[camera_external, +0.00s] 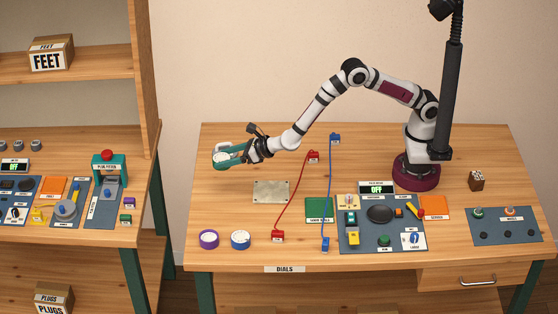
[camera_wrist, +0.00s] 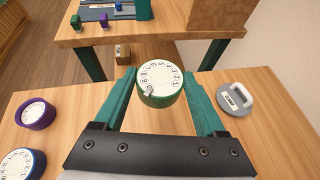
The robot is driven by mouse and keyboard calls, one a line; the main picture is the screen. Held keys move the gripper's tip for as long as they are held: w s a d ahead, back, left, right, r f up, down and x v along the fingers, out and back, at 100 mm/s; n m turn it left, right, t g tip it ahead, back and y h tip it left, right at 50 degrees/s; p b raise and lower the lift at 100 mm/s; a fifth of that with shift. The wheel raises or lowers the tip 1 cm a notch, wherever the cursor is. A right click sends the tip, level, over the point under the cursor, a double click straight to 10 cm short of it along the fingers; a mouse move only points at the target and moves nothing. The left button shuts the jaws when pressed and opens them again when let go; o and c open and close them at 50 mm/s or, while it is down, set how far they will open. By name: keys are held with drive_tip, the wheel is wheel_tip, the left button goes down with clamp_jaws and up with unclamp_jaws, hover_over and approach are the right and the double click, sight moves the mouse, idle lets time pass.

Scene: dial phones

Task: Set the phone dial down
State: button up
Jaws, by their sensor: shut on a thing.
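My gripper (camera_wrist: 160,92) is shut on a green phone dial (camera_wrist: 160,82) with a white numbered face. The dial sits between the two teal fingers, face toward the wrist camera. In the external view my gripper (camera_external: 231,155) is at the far left end of the table, with the dial (camera_external: 227,158) in it. The gap under the dial is hard to judge. A purple dial (camera_external: 208,239) and a blue dial (camera_external: 240,239) lie at the front left of the table. They also show in the wrist view as purple (camera_wrist: 35,113) and blue (camera_wrist: 22,163).
The wooden table (camera_external: 222,202) has bare room around a metal plate (camera_external: 270,191). Red (camera_external: 291,205) and blue (camera_external: 331,190) cables lie right of it, before a panel (camera_external: 358,238). A grey handled object (camera_wrist: 235,99) is right of the dial. A shelf unit (camera_external: 146,70) stands left.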

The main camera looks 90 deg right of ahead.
drive_tip(key=s+d+m+g+h, duration=0.3)
drive_tip(key=s+d+m+h, duration=0.1)
drive_tip(key=s+d, duration=0.75)
drive_tip(key=s+d+m+g+h, duration=0.2)
drive_tip(key=s+d+m+h, duration=0.25)
drive_tip(key=s+d, duration=0.75)
drive_tip(key=shift+y, duration=0.35)
drive_tip(key=w+a+f, duration=0.1)
drive_tip(key=w+f, duration=0.1)
drive_tip(key=w, duration=0.1)
drive_tip(key=w+a+f, duration=0.2)
drive_tip(key=w, duration=0.2)
drive_tip(key=w+a+f, duration=0.1)
drive_tip(key=w+f, duration=0.1)
drive_tip(key=w, duration=0.1)
drive_tip(key=shift+w+a+f, duration=0.15)
drive_tip(key=shift+a+f, duration=0.05)
drive_tip(key=shift+a, duration=0.1)
drive_tip(key=shift+w+a+f, duration=0.1)
drive_tip(key=shift+f, duration=1)
drive_tip(key=shift+w+a+f, duration=0.1)
drive_tip(key=shift+f, duration=0.95)
drive_tip(key=shift+f, duration=0.1)
